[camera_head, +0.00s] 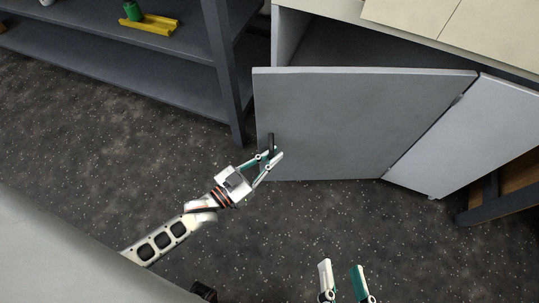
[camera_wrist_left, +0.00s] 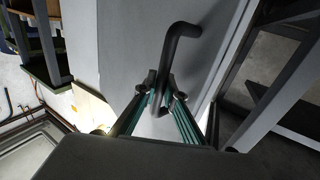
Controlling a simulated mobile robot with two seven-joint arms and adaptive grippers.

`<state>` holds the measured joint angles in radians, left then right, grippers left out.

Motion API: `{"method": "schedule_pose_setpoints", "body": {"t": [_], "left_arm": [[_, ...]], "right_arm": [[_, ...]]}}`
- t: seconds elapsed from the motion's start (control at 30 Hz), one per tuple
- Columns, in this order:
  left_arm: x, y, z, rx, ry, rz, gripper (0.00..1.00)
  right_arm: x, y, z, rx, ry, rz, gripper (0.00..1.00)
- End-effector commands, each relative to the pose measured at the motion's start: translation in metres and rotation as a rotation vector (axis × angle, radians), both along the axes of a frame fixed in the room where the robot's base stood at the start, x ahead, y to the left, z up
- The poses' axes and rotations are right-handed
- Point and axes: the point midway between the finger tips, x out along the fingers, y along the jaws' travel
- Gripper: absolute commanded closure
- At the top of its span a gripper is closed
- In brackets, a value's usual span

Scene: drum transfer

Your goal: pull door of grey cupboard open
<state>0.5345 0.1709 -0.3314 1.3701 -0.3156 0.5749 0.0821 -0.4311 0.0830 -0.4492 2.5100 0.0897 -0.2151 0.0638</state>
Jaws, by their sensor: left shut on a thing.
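The grey cupboard (camera_head: 290,40) stands at the top of the head view. Its door (camera_head: 345,120) is swung partly open, with a dark gap showing behind its top edge. A black bar handle (camera_head: 272,141) sits near the door's left edge; it shows large in the left wrist view (camera_wrist_left: 170,60). My left gripper (camera_head: 271,157) is shut on the handle, with its fingers on either side of the handle's lower end. My right gripper (camera_head: 343,268) is at the bottom of the head view, away from the door, with its two fingers apart and nothing between them.
A dark shelf unit (camera_head: 180,75) stands just left of the cupboard, bearing a green drum (camera_head: 132,10) and a yellow holder (camera_head: 150,24). A second light grey panel (camera_head: 470,135) adjoins the door on the right. The speckled floor (camera_head: 100,150) is clear before the door.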

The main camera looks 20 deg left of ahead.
Motion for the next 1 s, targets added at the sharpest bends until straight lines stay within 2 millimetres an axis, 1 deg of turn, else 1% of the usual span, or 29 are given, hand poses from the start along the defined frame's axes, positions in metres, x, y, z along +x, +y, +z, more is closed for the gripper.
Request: {"method": "schedule_pose_setpoints", "body": {"t": [0.03,0.3,0.33,0.37,0.4,0.77,0.87,1.0], "left_arm": [[-0.001,0.002,-0.003,0.005,0.005,0.003,1.0],[-0.001,0.003,-0.003,0.005,0.005,0.004,1.0],[-0.001,0.003,-0.003,0.005,0.005,0.004,0.83],[-0.001,0.003,-0.003,0.005,0.005,0.004,0.75],[-0.001,0.003,-0.003,0.005,0.005,0.004,0.73],[-0.002,0.003,-0.001,0.002,0.001,0.002,0.73],[-0.011,0.007,-0.002,0.003,0.003,0.002,0.73],[-0.033,0.017,-0.003,0.004,0.006,0.002,0.73]], "right_arm": [[0.0,0.0,-0.001,0.0,0.001,0.0,0.6],[0.0,0.0,0.0,0.0,0.001,0.0,0.6],[0.0,0.0,0.0,0.0,0.001,0.0,0.6],[0.0,0.0,0.0,0.0,0.001,0.0,0.6],[0.0,0.0,0.0,0.001,0.001,0.0,0.6],[0.0,0.0,0.0,0.003,0.001,-0.003,0.6],[0.0,0.0,0.0,0.003,0.001,-0.003,0.6],[0.0,0.0,0.0,0.002,0.0,-0.003,0.6]]}}
